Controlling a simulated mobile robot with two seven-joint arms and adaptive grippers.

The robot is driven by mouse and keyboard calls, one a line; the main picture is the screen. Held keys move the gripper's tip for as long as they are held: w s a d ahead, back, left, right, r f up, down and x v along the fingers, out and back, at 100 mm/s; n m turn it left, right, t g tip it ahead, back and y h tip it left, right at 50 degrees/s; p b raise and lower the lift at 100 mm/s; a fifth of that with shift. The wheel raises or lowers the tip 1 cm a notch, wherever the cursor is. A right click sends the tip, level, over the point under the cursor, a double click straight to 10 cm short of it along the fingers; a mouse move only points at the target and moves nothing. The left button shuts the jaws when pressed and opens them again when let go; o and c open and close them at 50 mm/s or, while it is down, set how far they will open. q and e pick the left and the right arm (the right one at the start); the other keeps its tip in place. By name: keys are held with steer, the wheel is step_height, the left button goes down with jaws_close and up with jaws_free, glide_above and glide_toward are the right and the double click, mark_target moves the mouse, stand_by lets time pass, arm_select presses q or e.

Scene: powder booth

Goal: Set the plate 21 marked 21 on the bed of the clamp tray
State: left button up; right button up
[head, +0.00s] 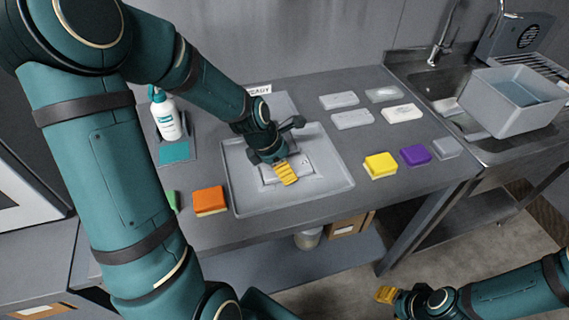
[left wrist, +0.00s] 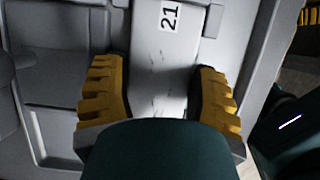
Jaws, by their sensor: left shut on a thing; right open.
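Plate 21 (left wrist: 155,65) is a light grey plate with a white label reading 21, seen close in the left wrist view. My left gripper (left wrist: 160,97) is shut on it, with a yellow finger at each side. In the head view the left gripper (head: 285,173) is low over the clamp tray (head: 327,165), a light grey shallow tray, and partly hides the plate and bed. Whether the plate touches the bed cannot be told. My right gripper (head: 386,295) is open and empty, away from the bench at lower right.
Several pale plates (head: 352,119) lie at the back right of the bench. Yellow (head: 380,164), purple (head: 415,155) and orange (head: 209,200) sponge-like blocks lie near the tray. A spray bottle (head: 165,115) stands left; a grey tub (head: 512,102) is at the sink.

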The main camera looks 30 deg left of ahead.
arm_select(q)
steer(key=shift+f, duration=0.1)
stand_by(0.5)
steer(key=o, duration=1.3)
